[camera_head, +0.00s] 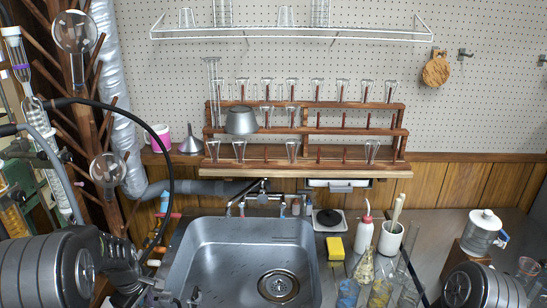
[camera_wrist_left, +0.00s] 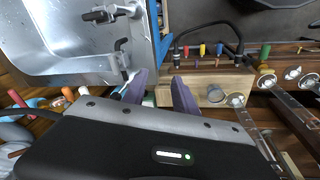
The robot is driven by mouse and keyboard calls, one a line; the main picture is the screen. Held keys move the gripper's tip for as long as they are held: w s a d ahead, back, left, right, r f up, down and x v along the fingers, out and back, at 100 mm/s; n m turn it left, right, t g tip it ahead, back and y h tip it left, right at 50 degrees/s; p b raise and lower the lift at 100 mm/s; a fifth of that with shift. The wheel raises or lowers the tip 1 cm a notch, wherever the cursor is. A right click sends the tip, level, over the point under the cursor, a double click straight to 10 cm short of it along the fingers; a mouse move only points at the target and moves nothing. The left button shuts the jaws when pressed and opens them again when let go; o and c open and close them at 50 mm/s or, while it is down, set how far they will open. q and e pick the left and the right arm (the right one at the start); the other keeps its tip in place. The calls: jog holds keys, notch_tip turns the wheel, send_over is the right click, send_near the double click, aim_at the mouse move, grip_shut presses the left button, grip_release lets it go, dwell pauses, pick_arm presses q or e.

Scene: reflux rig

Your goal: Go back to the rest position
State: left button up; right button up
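My left gripper (camera_wrist_left: 162,92) shows in the left wrist view with its two purple-grey fingers apart. I see nothing held between them. In the head view my left arm comes in at the bottom left, beside the left edge of the sink (camera_head: 190,256); its fingertips are not clear there. In the head view only a rounded dark part of my right arm shows at the bottom right. The right gripper itself is out of the picture.
A wooden stand with round flasks (camera_head: 108,170) and a black hose (camera_head: 170,190) are close to my left arm. A yellow sponge (camera_head: 336,248), a wash bottle (camera_head: 364,232) and glassware stand right of the sink. A wooden block with coloured-handled tools (camera_wrist_left: 205,78) lies beyond the left fingers.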

pick_arm(q)
jog(key=s+d+f+m+t+h, duration=0.1)
jog(key=s+d+f+m, duration=0.2)
jog(key=d+f+m, duration=0.3)
jog(key=s+d+f+m, duration=0.3)
jog(key=d+f+m, duration=0.1)
jog(key=d+f, duration=0.45)
jog(key=s+d+f+m+g+h, duration=0.1)
jog(key=s+d+f+h, duration=0.1)
jog(key=s+d, duration=0.5)
jog(key=s+d+f+m+g+h, duration=0.1)
jog(key=s+d+f+h, duration=0.1)
jog(key=s+d, duration=0.6)
jog(key=s+f, duration=0.1)
jog(key=s, duration=0.3)
jog(key=shift+m, duration=0.3)
